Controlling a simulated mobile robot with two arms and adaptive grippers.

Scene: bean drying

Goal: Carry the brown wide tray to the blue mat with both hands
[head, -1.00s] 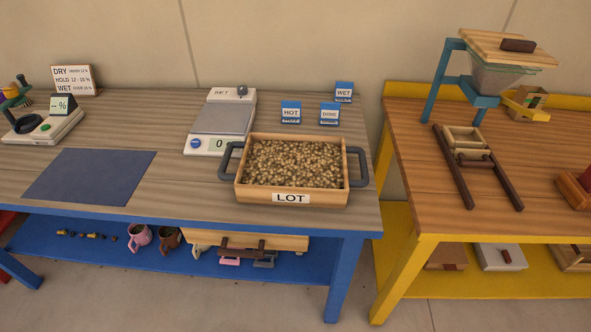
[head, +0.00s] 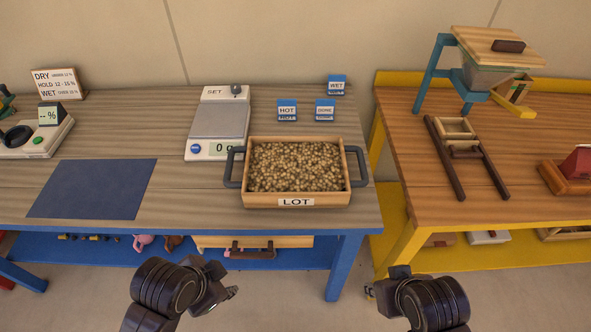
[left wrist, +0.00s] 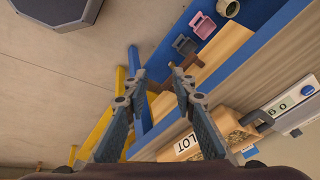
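The brown wide tray (head: 252,198) is full of beans and stands on the right part of the wood-topped table. It has a "LOT" label and a dark handle at each end. It also shows in the left wrist view (left wrist: 177,150), partly behind a finger. The blue mat (head: 93,189) lies flat and bare on the left of the same table. My left gripper (head: 230,294) is in front of the table, apart from the tray; the left wrist view shows its fingers (left wrist: 158,80) spread and empty. My right gripper (head: 371,291) is also in front, apart from the tray; its fingers are mostly hidden.
A scale (head: 218,133) stands behind the tray's left end, between tray and mat. Small blue signs (head: 287,110) stand behind the tray. A yellow-framed table (head: 410,150) stands at the right, across a gap.

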